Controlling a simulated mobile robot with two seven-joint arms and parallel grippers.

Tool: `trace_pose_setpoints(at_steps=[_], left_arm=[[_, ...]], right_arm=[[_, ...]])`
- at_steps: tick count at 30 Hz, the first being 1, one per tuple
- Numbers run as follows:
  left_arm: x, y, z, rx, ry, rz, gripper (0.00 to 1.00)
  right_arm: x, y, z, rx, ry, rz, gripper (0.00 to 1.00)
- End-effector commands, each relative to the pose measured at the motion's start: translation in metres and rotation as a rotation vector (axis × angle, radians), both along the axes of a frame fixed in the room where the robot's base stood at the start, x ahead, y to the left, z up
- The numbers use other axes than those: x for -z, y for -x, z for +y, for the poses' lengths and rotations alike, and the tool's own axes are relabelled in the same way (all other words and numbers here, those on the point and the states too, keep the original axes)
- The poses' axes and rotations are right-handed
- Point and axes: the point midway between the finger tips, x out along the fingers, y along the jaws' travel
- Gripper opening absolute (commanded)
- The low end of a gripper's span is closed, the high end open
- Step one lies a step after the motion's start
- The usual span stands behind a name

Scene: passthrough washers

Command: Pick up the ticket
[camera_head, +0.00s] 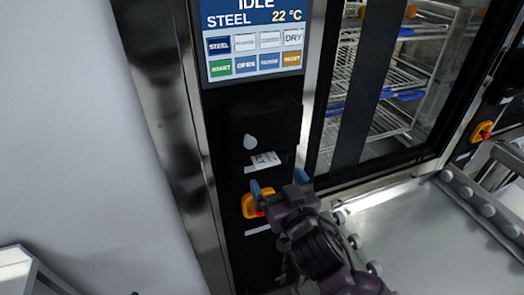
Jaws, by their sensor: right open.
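The ticket (266,160) is a small white slip with dark print. It sticks out at the lower edge of a black box (262,128) on the washer's front panel, below the screen. My right gripper (279,182) is open and empty, with its blue-tipped fingers just below the ticket, one to the lower left and one to the lower right. The gap between the fingers faces the ticket. I cannot tell how far the fingertips stand from the panel. My left gripper is not in view.
A yellow and red emergency stop (250,204) is partly behind my right gripper. The screen (254,42) above reads IDLE and STEEL, 22 °C. On the right is a glass door (408,85) with wire racks behind, above a metal roller conveyor (405,215). A plain wall is at left.

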Motion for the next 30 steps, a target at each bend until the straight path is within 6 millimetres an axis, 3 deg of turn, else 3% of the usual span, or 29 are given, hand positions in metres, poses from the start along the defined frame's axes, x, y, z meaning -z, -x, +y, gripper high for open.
trace_pose_setpoints(at_steps=[7, 16, 26, 30], left_arm=[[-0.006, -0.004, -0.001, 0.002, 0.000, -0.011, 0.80], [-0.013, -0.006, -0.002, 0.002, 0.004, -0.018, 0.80], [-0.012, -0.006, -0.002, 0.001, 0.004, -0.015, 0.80], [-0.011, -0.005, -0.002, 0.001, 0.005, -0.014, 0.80]], right_arm=[[0.000, -0.015, 0.005, 0.001, 0.001, -0.001, 0.94], [0.002, -0.050, 0.019, 0.001, 0.001, -0.001, 0.94], [0.003, -0.056, 0.021, 0.002, -0.001, 0.000, 0.94], [0.003, -0.056, 0.021, 0.001, -0.001, 0.000, 0.75]])
